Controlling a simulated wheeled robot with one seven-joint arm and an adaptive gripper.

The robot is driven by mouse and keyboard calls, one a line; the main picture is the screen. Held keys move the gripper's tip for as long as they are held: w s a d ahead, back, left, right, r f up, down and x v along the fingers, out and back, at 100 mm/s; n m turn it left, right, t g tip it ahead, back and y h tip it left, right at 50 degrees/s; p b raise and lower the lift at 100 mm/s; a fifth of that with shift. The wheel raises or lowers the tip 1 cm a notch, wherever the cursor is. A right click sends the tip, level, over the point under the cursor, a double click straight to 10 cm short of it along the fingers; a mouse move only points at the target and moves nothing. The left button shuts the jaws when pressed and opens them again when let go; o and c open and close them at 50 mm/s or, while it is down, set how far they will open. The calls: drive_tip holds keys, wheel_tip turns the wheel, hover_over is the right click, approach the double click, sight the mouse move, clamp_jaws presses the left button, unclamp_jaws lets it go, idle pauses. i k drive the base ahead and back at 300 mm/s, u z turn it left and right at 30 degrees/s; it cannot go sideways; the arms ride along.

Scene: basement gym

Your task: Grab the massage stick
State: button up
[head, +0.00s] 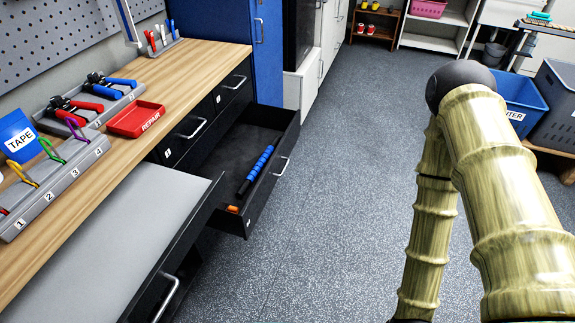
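The massage stick (259,168) has a blue ribbed middle and a dark handle end. It lies slantwise inside an open black drawer (258,208), close to the drawer's front panel. My bamboo-patterned arm is folded at the right of the head view, well apart from the drawer. My gripper is out of the picture below the bottom edge, so its state does not show.
A small orange thing (232,209) lies in the drawer's near corner. Nearer, another pulled-out drawer or grey-topped panel (110,235) juts out. The wooden workbench (185,65) carries a red tray (136,119) and tool holders. Grey floor (340,200) is clear.

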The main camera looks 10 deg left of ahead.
sight(249, 180)
drive_tip(key=z, duration=0.7)
drive_tip(key=i, duration=1.15)
drive_tip(key=u, duration=1.8)
